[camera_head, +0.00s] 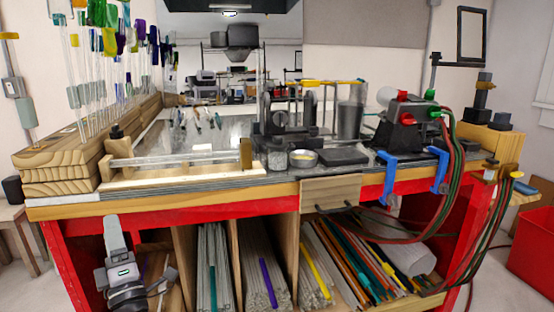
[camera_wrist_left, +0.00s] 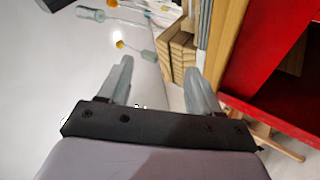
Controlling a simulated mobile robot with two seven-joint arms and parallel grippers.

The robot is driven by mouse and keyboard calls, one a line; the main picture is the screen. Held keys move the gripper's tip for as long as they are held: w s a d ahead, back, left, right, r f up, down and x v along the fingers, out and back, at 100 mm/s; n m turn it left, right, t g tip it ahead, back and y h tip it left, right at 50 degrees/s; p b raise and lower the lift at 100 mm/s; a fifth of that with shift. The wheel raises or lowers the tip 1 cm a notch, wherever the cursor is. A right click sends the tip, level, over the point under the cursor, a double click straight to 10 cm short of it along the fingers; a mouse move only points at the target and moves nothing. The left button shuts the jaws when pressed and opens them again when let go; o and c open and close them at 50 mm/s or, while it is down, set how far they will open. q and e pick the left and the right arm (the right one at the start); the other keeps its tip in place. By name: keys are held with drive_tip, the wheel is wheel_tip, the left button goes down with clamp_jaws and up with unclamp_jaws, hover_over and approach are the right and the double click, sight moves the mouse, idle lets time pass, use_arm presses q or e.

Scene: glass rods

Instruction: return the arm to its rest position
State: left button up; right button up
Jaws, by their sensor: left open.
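My left gripper (camera_head: 112,222) is in the lower left of the head view, in front of the red workbench and below its wooden top edge. In the left wrist view its two grey fingers (camera_wrist_left: 158,65) stand apart with nothing between them. The left arm's lower end is cut off by the bottom of the head view. My right gripper and arm are not in view.
The red workbench (camera_head: 82,240) fills the middle, with shelves of glass rods (camera_head: 212,262) below. Wooden racks (camera_head: 60,165) hold upright rods at the left. Blue clamps (camera_head: 388,175) and hoses (camera_head: 462,165) hang at the right. A red bin (camera_head: 530,255) stands far right.

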use_arm(q)
drive_tip(key=s+d+f+m+h, duration=0.2)
drive_tip(key=d+f+m+h, duration=0.1)
drive_tip(key=f+m+h, duration=0.25)
drive_tip(key=s+d+f+m+h, duration=0.3)
drive_tip(key=f+m+h, duration=0.2)
drive_tip(key=m+h, duration=0.15)
drive_tip(key=s+d+f+m+g+h+p, duration=0.1)
drive_tip(key=s+d+f+m+g+h, duration=0.1)
drive_tip(key=s+f+m+g, duration=0.3)
drive_tip(key=s+d+f+m+g+h+p, duration=0.1)
drive_tip(key=s+d+f+m+g, duration=0.4)
drive_tip(key=s+f, duration=0.8)
drive_tip(key=s+m+h, duration=0.1)
drive_tip(key=s+m, duration=0.2)
drive_tip(key=s, duration=0.2)
drive_tip(key=shift+d+m+g+h+p, duration=0.15)
drive_tip(key=shift+m+g+h+p, duration=0.15)
drive_tip(key=shift+m, duration=0.1)
drive_tip(key=shift+s, duration=0.1)
